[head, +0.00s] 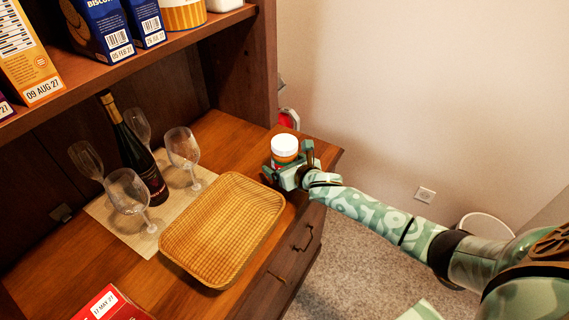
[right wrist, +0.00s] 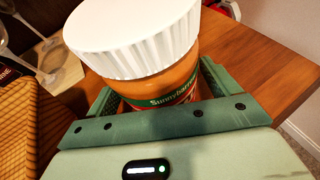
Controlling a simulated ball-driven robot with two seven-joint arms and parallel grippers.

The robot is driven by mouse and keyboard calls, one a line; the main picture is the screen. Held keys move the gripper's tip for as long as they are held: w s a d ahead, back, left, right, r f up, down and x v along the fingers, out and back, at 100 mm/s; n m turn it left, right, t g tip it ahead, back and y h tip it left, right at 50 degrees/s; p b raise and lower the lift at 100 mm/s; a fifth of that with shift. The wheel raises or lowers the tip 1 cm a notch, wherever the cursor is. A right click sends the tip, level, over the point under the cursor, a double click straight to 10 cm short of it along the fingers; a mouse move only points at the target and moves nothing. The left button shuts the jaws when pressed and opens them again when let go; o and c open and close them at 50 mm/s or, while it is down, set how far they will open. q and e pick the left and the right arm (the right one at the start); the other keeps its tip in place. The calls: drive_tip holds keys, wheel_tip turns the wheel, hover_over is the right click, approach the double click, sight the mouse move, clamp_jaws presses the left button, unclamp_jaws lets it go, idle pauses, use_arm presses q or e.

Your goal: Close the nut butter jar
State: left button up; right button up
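The nut butter jar (head: 284,149) stands upright near the right end of the wooden counter, with an orange body and a white lid. In the right wrist view the ribbed white lid (right wrist: 132,35) sits on top of the jar's orange body (right wrist: 160,86), above a green label. Whether the lid is screwed tight cannot be seen. My right gripper (head: 289,168) is low around the jar, one finger on each side, and looks shut on its body. The jar's lower part is hidden behind the gripper. My left gripper is not in view.
A woven basket (head: 222,232) lies left of the jar. Beyond it, several wine glasses (head: 183,146) and a dark bottle (head: 140,158) stand on a mat (head: 119,229). A shelf (head: 183,40) with boxes hangs above. A red box (head: 112,304) is at the front.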

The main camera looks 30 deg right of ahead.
drive_tip(key=shift+r, duration=0.2)
drive_tip(key=shift+s+r+p, duration=0.15)
drive_tip(key=shift+s+p, duration=0.15)
drive_tip(key=shift+s, duration=0.05)
drive_tip(key=p+v, duration=0.4)
drive_tip(key=v, duration=0.6)
drive_tip(key=shift+s+d+r, duration=0.1)
drive_tip(key=shift+s, duration=0.5)
